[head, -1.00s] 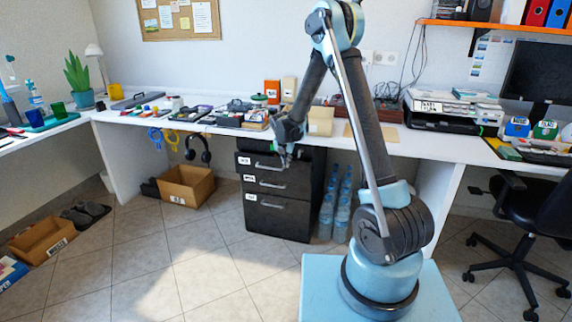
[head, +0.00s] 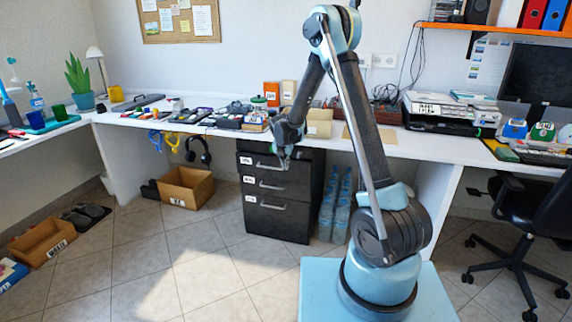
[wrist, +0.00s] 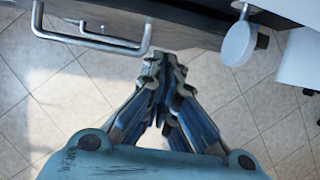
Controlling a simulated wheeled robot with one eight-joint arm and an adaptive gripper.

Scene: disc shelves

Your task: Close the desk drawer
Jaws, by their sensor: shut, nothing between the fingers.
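The black drawer cabinet (head: 278,222) stands under the desk, with three labelled drawers and metal handles. Its top drawer (head: 258,161) appears to stick out slightly past the two below; its inside is not visible. My gripper (head: 284,163) is in front of the top drawer, by the right end of its handle. In the wrist view my gripper (wrist: 163,60) has its fingers together and empty, with the tips close to the dark drawer front (wrist: 190,32), right of the handle (wrist: 95,40). I cannot tell whether they touch it.
Water bottles (head: 335,205) stand right of the cabinet. A cardboard box (head: 186,187) is on the floor to its left. The white desk (head: 215,131) overhangs the cabinet. An office chair (head: 535,215) is at the right. The floor before the cabinet is clear.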

